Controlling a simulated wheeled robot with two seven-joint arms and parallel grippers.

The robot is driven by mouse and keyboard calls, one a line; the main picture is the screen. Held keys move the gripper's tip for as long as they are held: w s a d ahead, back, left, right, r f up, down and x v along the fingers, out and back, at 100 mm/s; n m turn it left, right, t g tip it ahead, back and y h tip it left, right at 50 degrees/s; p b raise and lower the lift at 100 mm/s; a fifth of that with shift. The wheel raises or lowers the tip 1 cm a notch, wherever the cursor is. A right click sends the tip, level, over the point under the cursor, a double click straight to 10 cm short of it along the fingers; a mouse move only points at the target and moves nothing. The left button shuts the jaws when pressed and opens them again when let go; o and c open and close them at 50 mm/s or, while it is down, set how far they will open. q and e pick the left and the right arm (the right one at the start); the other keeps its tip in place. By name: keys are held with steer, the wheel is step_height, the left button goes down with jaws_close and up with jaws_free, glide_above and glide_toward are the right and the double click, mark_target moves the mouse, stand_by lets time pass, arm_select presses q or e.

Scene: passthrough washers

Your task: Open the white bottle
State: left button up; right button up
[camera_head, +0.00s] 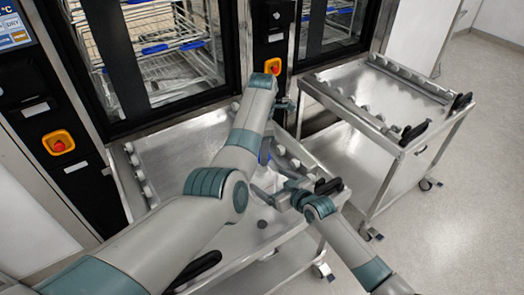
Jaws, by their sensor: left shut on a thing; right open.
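The white bottle (264,174) shows only in part, as a pale shape with a blue piece (264,151) above it, over the near cart. My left forearm covers much of this area. My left gripper (284,104) is at the end of the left arm, largely hidden behind its wrist. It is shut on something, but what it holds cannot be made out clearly. My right gripper (268,192) is lower, open, with its fingers pointing left beside the pale shape. Whether they touch it I cannot tell.
The near steel cart (180,150) stands against the washer and has white knobs along its edges and black handles. A second steel cart (375,100) stands to the right, with a bare top. Washer doors with wire racks (165,50) are behind. The floor at right is clear.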

arm_select(q)
steer(key=shift+f+b, duration=0.4)
steer(key=shift+f, duration=0.05)
arm_select(e)
steer(key=v, duration=0.6)
steer(key=shift+s+d+r, duration=0.1)
